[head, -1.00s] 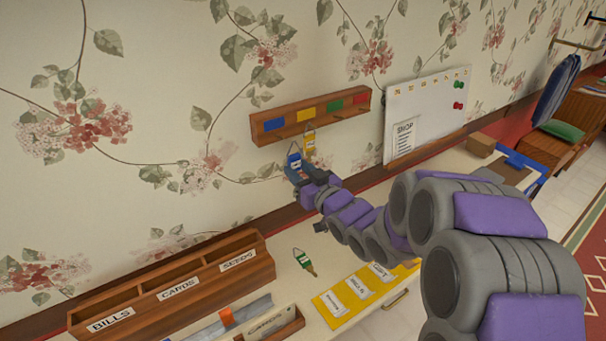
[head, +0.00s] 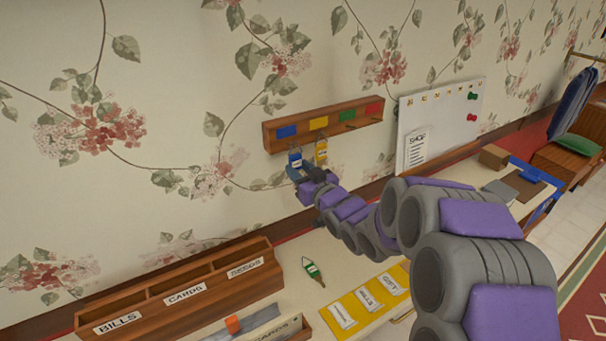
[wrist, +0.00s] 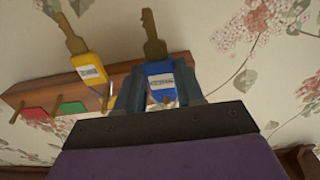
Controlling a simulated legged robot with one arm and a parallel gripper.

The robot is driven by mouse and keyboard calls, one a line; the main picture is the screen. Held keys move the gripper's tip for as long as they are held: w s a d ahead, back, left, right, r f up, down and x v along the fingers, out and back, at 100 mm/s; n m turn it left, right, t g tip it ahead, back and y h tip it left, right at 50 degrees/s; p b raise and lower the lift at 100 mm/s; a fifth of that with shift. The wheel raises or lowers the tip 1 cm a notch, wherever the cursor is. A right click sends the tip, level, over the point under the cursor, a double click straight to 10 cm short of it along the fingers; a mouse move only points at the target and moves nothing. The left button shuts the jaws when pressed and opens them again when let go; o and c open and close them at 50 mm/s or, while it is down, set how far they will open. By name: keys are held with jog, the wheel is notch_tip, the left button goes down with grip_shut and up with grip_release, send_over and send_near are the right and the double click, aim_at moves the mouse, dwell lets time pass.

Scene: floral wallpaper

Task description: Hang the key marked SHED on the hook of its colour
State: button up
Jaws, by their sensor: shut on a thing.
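My gripper (head: 300,172) is shut on a blue key tag (head: 295,159), just below the blue patch (head: 286,131) of the wooden hook rack (head: 268,140). In the wrist view the blue tag (wrist: 158,69) sits between the two fingers (wrist: 160,92), with its brass key sticking out beyond them. Its white label is too small to read. I cannot tell whether its ring is around the blue hook. A yellow key tag (head: 321,157) hangs under the yellow patch (head: 318,122). A green key tag (head: 311,268) lies on the table.
The rack also has green (head: 347,115) and red (head: 373,109) patches with no keys under them. A whiteboard (head: 450,105) stands close to its right. A wooden sorter (head: 180,290) and yellow folder (head: 360,305) lie below. The wall left of the rack is clear.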

jog(key=shift+x, duration=0.9)
jog(key=shift+w+a+f, duration=0.3)
jog(key=shift+w+f, duration=0.15)
jog(key=shift+f, duration=0.05)
jog(key=o, duration=1.1)
